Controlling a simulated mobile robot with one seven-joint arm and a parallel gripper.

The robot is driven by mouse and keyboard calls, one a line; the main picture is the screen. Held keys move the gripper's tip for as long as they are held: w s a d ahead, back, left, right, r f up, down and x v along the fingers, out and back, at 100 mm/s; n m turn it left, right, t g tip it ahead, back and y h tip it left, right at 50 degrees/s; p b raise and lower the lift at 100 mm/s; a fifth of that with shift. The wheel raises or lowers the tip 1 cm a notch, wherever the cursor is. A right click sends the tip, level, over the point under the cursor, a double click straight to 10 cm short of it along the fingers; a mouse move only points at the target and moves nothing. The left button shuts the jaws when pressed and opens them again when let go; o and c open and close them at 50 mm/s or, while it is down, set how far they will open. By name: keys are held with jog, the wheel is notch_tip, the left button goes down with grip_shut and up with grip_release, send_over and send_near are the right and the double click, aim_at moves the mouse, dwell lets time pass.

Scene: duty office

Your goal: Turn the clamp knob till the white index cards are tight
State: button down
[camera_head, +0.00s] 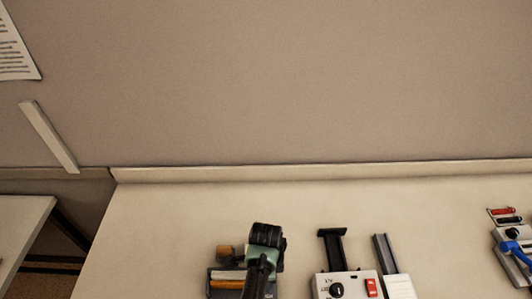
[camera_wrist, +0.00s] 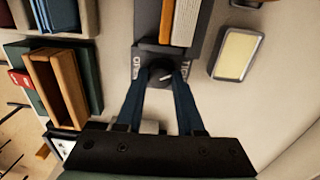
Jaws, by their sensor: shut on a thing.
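The clamp (camera_wrist: 148,54) is a dark grey body with the words OPEN on the left and TIGHT on the right of its black knob (camera_wrist: 161,72). The knob's white pointer line points to the right, towards the TIGHT side. My gripper (camera_wrist: 159,76) is shut on the knob, with one blue finger on each side of it. White index cards (camera_wrist: 184,42) stand in the clamp beside an orange-brown piece (camera_wrist: 182,20). In the head view my gripper (camera_head: 262,262) covers part of the clamp, and the white cards (camera_head: 230,274) show to its left.
A pale yellow pad in a dark frame (camera_wrist: 236,53) lies right of the clamp. A wooden frame (camera_wrist: 57,88) in a green holder stands to the left. In the head view, a white box with a dial and red switch (camera_head: 349,286) and a blue-levered device (camera_head: 515,250) stand rightward.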

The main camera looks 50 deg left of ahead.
dwell(0.3)
jog(key=c, duration=0.5)
grip_release()
notch_tip(320, 180, up, 13)
jog(key=shift+a+r+b, duration=0.1)
jog(key=shift+b, duration=0.9)
jog(key=shift+w, duration=0.1)
